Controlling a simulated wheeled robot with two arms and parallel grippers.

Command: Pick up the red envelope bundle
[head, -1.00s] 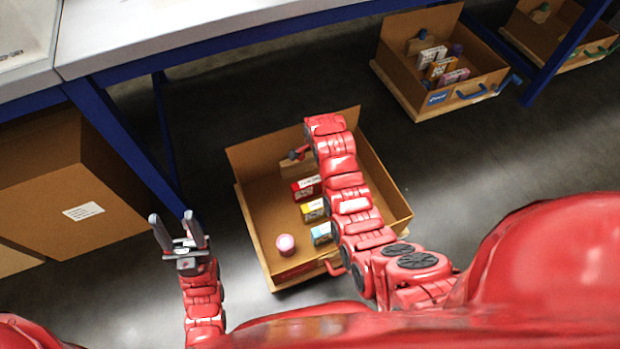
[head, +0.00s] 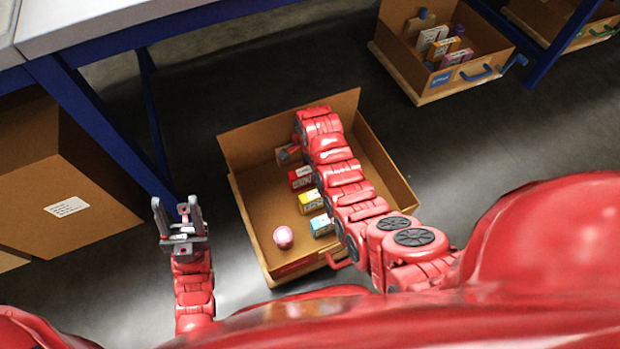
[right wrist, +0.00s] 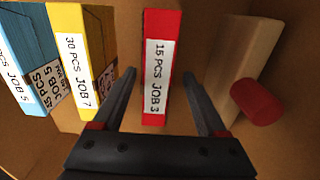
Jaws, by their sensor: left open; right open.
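The red envelope bundle (head: 301,178) stands in an open cardboard box (head: 250,205) on the floor. In the right wrist view the red bundle (right wrist: 161,62) has a white label reading "15 PCS JOB 3". My right gripper (right wrist: 162,80) is open, with one finger on each side of the bundle's near end and gaps showing on both sides. In the head view my right arm hides this gripper. My left gripper (head: 178,212) is open and empty, left of the box and outside it.
Beside the red bundle stand a yellow bundle (right wrist: 82,60) and a blue bundle (right wrist: 35,65). On its other side are a tan block (right wrist: 240,60) and a red cylinder (right wrist: 256,102). A pink round object (head: 283,237) sits near the box front. A blue table leg (head: 105,130) stands left.

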